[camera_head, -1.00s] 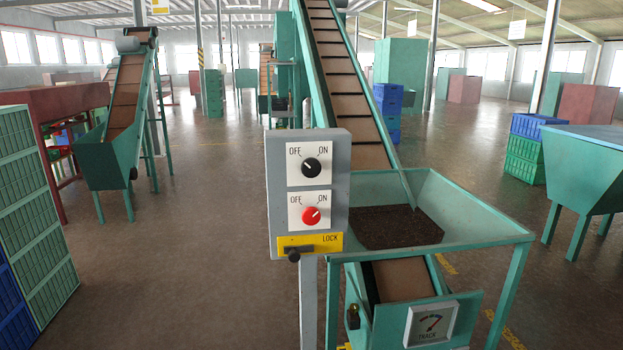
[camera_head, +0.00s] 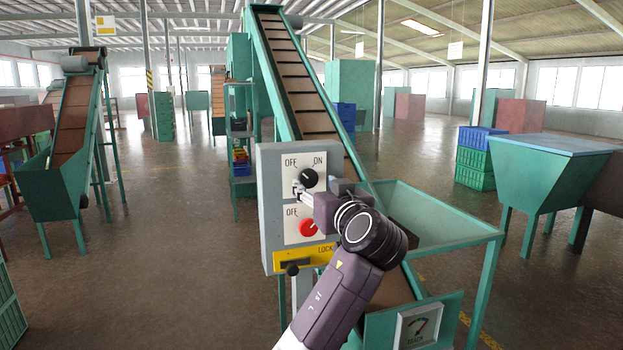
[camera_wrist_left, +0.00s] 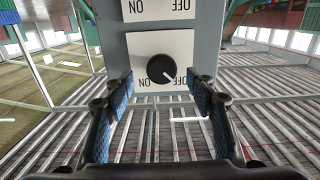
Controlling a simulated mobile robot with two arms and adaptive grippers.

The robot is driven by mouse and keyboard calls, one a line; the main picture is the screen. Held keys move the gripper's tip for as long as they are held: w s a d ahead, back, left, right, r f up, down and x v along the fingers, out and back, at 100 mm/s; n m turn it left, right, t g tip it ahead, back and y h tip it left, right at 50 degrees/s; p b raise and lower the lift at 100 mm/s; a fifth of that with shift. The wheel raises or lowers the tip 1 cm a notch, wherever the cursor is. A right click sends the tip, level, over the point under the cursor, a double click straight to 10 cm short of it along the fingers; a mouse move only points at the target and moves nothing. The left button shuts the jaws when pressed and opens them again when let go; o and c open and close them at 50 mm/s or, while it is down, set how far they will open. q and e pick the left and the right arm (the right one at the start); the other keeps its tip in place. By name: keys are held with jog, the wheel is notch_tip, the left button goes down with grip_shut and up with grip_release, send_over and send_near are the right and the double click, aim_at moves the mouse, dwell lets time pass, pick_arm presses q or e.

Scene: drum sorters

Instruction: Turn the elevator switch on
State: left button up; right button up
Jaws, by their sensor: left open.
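A grey control box (camera_head: 268,215) stands in the middle of the head view, with two rotary switches. The upper black knob (camera_head: 309,177) also shows in the left wrist view (camera_wrist_left: 152,72), which is upside down; its white mark points to OFF. The lower red knob (camera_head: 308,227) is partly covered by my gripper. My left gripper (camera_head: 318,192) is in front of the box. In the left wrist view its open fingers (camera_wrist_left: 162,92) are to either side of the black knob, with gaps and nothing between them. My right gripper is not in view.
A yellow LOCK plate (camera_head: 300,258) with a black knob is low on the box. A green hopper (camera_head: 450,228) and a sloping conveyor (camera_head: 300,85) stand behind and right. Another conveyor (camera_head: 75,125) is at left. Open floor lies left of the box.

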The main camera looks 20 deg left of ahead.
aim_at(309, 180)
pick_arm(q)
jog(key=p+x, duration=0.1)
jog(key=x, duration=0.2)
jog(key=shift+w+a+r, duration=0.1)
jog(key=shift+w+a, duration=0.05)
jog(key=shift+a, duration=0.25)
jog(key=shift+w, duration=0.3)
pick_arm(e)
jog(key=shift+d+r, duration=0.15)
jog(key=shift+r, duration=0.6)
pick_arm(q)
jog(key=c, duration=1.1)
jog(key=shift+c, duration=0.3)
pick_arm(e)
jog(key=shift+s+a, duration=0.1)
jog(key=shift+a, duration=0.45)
